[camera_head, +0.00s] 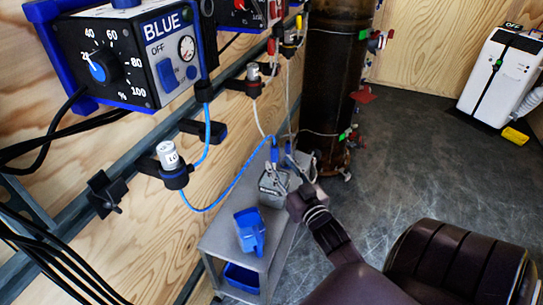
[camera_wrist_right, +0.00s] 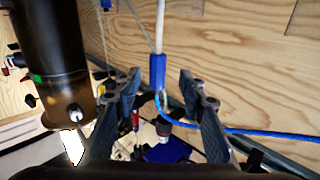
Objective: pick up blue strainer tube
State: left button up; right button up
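The blue-sleeved end of the strainer tube (camera_head: 275,154) hangs just above the cart, with a thin blue line (camera_head: 229,193) running from it to the wall holder. In the right wrist view, the blue sleeve (camera_wrist_right: 158,72) with a white tube above it shows between the two spread fingers of my right gripper (camera_wrist_right: 160,108). I see no finger contact on it; how deep it sits between the fingers is hard to tell. In the head view my right gripper (camera_head: 297,178) is beside the metal container (camera_head: 270,200), its fingertips small and dark. My left gripper is not in view.
A grey cart (camera_head: 222,238) carries the metal container and a blue bin (camera_head: 250,238). A tall dark cylinder (camera_head: 332,75) stands behind. The BLUE control box (camera_head: 125,60) and a rail with holders line the wooden wall at left.

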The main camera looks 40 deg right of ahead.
aim_at(276, 157)
jog(key=shift+w+d, duration=0.3)
jog(key=shift+w, duration=0.35)
jog(key=b+x, duration=0.1)
jog(key=x, duration=0.2)
jog(key=shift+w+d, duration=0.2)
jog(key=shift+w, duration=0.05)
jog(key=shift+w+d, duration=0.1)
jog(key=shift+w, duration=0.25)
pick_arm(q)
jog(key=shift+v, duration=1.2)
pick_arm(e)
jog(key=shift+r, duration=0.1)
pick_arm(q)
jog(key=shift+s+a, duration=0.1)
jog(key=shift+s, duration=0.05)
pick_arm(e)
grip_shut()
